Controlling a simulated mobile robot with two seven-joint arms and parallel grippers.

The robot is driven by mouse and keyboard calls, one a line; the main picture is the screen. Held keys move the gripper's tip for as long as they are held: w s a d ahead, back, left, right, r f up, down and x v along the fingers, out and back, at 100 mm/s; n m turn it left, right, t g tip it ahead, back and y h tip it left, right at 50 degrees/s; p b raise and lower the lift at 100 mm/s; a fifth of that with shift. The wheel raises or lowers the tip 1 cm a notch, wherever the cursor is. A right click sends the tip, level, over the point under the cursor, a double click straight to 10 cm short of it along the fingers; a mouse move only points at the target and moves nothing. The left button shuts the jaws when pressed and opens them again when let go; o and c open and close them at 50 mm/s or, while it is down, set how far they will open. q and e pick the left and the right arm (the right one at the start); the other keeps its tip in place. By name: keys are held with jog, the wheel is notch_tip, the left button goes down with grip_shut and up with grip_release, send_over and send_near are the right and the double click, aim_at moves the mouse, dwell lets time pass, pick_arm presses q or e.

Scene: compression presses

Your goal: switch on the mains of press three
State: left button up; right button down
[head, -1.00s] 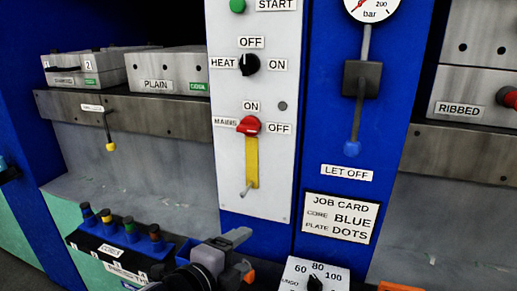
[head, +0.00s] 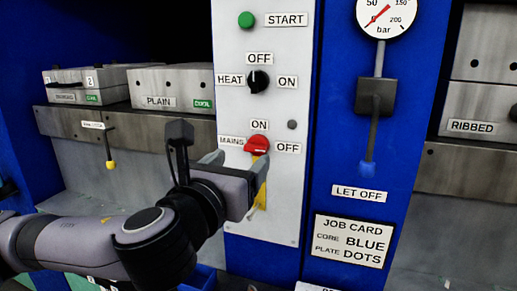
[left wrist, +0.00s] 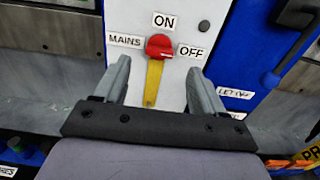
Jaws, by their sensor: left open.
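The red mains knob (head: 257,145) is on the white panel, with MAINS to its left, ON above and OFF to its right. It also shows in the left wrist view (left wrist: 160,46). I cannot clearly tell which way it points. A yellow strip (left wrist: 153,84) hangs below it, partly hidden by my gripper in the head view. My left gripper (head: 236,168) is open and empty in front of the panel, just below the knob. In the left wrist view its fingers (left wrist: 160,68) stand either side of the strip, apart from the knob. My right gripper is not in view.
Above the knob are the black heat knob (head: 258,81) and green start button (head: 246,20). To the right are a blue-tipped lever (head: 368,168), a pressure gauge (head: 385,16) and a job card (head: 352,241). A yellow-tipped lever (head: 110,164) hangs at the left.

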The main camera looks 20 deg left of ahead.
aim_at(254, 148)
pick_arm(q)
jog(key=shift+w+d+p, duration=0.1)
jog(key=shift+w+p, duration=0.35)
jog(key=shift+w, duration=3.05)
jog(key=c, duration=1.1)
